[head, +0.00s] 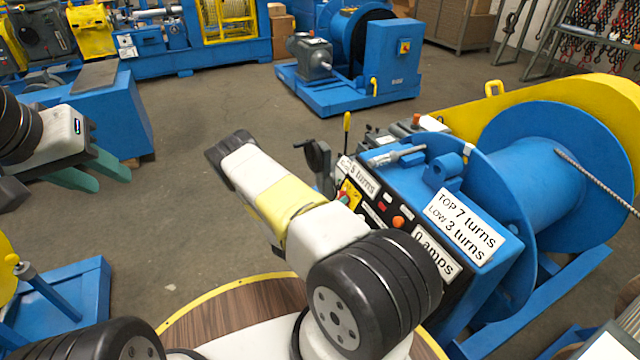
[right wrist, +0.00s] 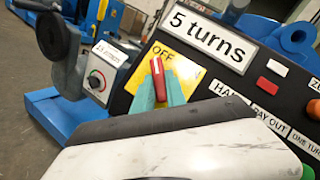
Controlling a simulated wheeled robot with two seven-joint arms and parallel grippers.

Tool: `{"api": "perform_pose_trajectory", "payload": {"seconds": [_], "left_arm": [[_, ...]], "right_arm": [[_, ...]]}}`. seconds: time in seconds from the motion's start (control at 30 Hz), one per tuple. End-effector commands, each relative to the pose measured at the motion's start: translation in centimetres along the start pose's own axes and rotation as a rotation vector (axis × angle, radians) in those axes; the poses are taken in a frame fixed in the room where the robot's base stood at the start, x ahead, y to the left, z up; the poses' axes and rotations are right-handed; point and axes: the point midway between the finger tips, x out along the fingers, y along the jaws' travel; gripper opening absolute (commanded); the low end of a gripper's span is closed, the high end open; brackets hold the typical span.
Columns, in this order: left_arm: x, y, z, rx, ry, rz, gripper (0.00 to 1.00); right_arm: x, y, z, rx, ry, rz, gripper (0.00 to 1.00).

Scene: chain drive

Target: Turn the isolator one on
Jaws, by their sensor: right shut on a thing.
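The isolator's red handle (right wrist: 158,80) stands on a yellow plate (right wrist: 186,71) on the black panel of the blue winch in the right wrist view. The handle is nearly upright, with its top toward the word OFF. The plate's corner also shows in the head view (head: 349,192), mostly behind my right arm. My right gripper (right wrist: 158,92) has teal fingers on both sides of the red handle and is shut on it. My left gripper (head: 110,178) is open and empty over the floor at the left, far from the panel.
A "5 turns" label (right wrist: 209,37) is above the isolator. A small box with a round dial (right wrist: 97,79) and a black handwheel (right wrist: 60,38) are to its left. Buttons, such as a red one (right wrist: 270,87), lie to the right. Floor (head: 200,200) left of the winch is clear.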

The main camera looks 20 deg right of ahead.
Motion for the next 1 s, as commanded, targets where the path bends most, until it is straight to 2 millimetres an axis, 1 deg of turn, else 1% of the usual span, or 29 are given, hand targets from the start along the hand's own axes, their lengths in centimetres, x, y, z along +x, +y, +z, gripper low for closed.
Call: {"api": "perform_pose_trajectory", "payload": {"seconds": [0.27,0.43,0.57,1.0], "left_arm": [[0.00,0.00,0.00,0.000,0.000,0.000,0.36],[0.00,0.00,0.00,0.000,0.000,0.000,0.36],[0.00,0.00,0.00,0.000,0.000,0.000,0.36],[0.00,0.00,0.00,0.000,0.000,0.000,0.36]], "right_arm": [[-0.06,0.13,0.00,0.032,0.000,-0.021,0.00],[-0.10,0.30,0.02,0.104,-0.001,-0.070,0.00],[-0.08,0.44,0.02,0.186,-0.001,-0.128,0.00],[0.05,0.85,0.18,0.527,0.000,-0.368,0.00]]}}
